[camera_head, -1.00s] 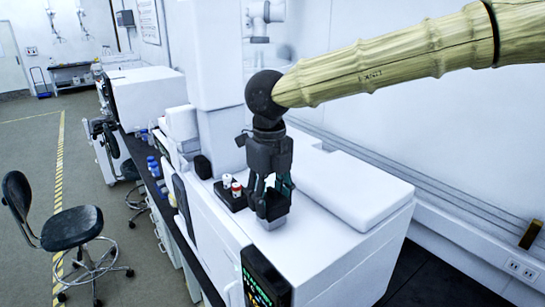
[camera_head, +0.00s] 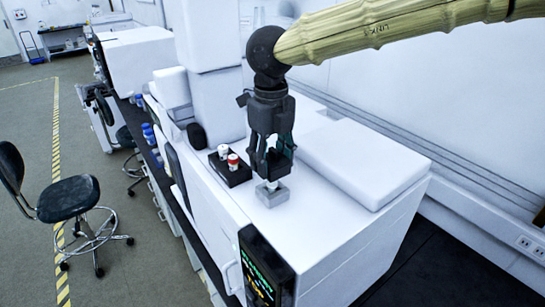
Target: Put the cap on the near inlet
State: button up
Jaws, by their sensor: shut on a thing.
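My gripper (camera_head: 271,174) points down over the top of a white instrument. It is closed on a small piece, taken to be the cap, which the dark fingers mostly hide. A grey square block (camera_head: 273,196), apparently the near inlet, stands on the instrument top directly below the fingertips. A small pale piece (camera_head: 271,185) shows between the fingertips and the block. I cannot tell whether it belongs to the cap or the inlet, or whether the two touch.
A black tray (camera_head: 238,179) left of my gripper holds a white vial and a red-and-white vial (camera_head: 233,161). A raised white cover (camera_head: 365,165) lies to the right. A lit display panel (camera_head: 262,268) is on the instrument's front. A black chair (camera_head: 68,198) stands at the left.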

jog(key=shift+w+f+b, duration=0.6)
jog(key=shift+w+f, duration=0.4)
jog(key=shift+f, duration=0.2)
jog(key=shift+s+f+b, duration=0.3)
jog(key=shift+s+b, duration=0.25)
jog(key=shift+b, duration=0.1)
jog(key=shift+s+d, duration=0.1)
jog(key=shift+s, duration=0.3)
jog(key=shift+s+f, duration=0.1)
jog(key=shift+f, duration=0.15)
jog(key=shift+w+f, duration=0.7)
jog(key=shift+f, duration=0.15)
jog(key=shift+c, duration=0.7)
jog(key=shift+s+r, duration=0.25)
jog(key=shift+s, duration=0.2)
jog(key=shift+w+f, duration=0.15)
jog(key=shift+w, duration=0.15)
jog(key=shift+s, duration=0.2)
